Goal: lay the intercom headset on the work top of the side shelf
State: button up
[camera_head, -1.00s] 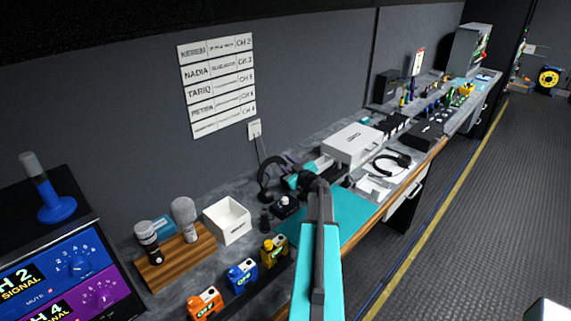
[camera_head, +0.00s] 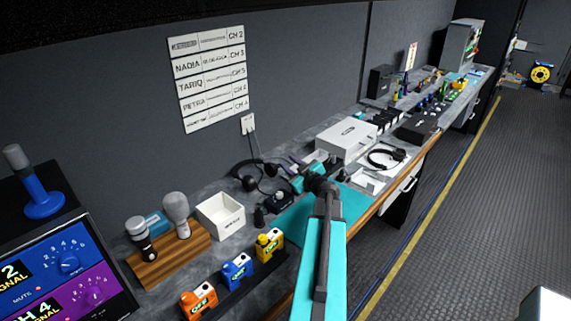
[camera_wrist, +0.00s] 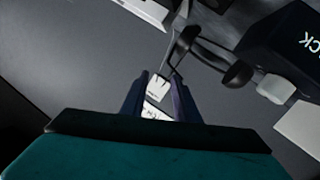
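My gripper (camera_head: 292,162) points toward the back wall. Its two dark blue-purple fingers (camera_wrist: 157,98) stand apart with a gap between them, through which a white plate shows. I cannot tell which surface is the side shelf.
The long counter is crowded. A white case (camera_head: 346,138) stands beyond the gripper. A teal mat (camera_head: 350,203) has bare room.

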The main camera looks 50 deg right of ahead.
jog(key=shift+b+v, duration=0.35)
jog(key=shift+v, duration=1.7)
